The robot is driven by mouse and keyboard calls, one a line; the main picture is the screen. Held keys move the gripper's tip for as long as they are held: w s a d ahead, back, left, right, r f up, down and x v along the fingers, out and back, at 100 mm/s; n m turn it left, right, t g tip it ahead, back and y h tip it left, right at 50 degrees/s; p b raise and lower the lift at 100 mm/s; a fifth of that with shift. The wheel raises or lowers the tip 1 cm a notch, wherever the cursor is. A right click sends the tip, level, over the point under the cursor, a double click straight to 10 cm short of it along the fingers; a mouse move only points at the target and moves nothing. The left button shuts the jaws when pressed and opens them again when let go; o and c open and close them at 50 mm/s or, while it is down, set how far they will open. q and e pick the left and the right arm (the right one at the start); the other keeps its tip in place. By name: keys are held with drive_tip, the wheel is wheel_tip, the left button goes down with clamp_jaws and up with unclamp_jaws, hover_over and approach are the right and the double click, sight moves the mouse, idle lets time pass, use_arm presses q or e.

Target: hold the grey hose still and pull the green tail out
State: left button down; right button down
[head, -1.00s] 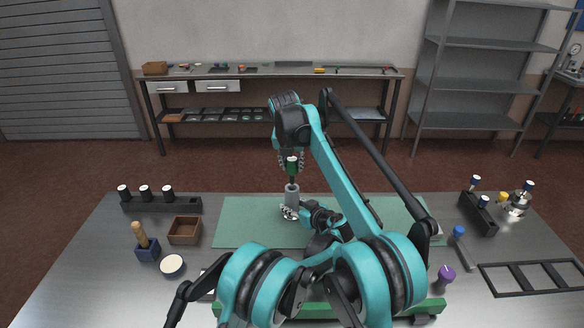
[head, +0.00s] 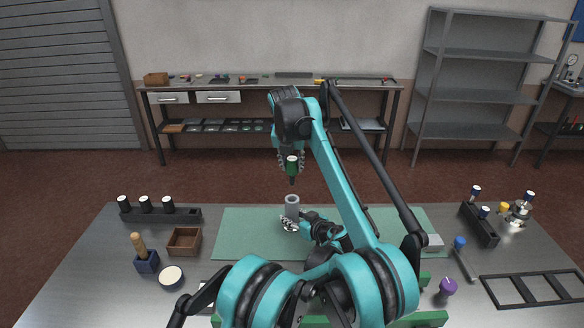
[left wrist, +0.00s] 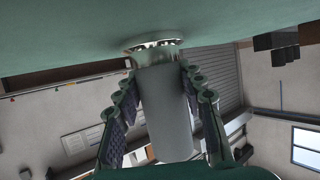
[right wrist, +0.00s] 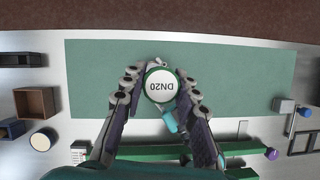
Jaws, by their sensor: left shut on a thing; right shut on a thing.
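The grey hose (head: 292,207) stands upright over the green mat, its open top showing in the head view. My left gripper (head: 293,224) is shut on it low down; the left wrist view shows the hose (left wrist: 166,110) between the fingers, with a shiny metal collar (left wrist: 153,46) at one end. The green tail (head: 292,167) hangs above the hose, its dark lower end pointing down, with a visible gap between them. My right gripper (head: 289,159) is shut on the tail. In the right wrist view its white cap (right wrist: 161,86) reads DN20 and hides the hose below.
The green mat (head: 240,232) is mostly clear around the hose. To the left are a black rack (head: 160,215), a brown box (head: 184,241) and a blue holder (head: 147,262). To the right are a black block (head: 479,220), a purple-topped item (head: 447,287) and a dark frame (head: 535,287).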

drive_tip(key=shift+r, duration=0.2)
use_arm(q)
drive_tip(key=c, duration=0.9)
unclamp_jaws()
drive_tip(key=shift+o, duration=0.2)
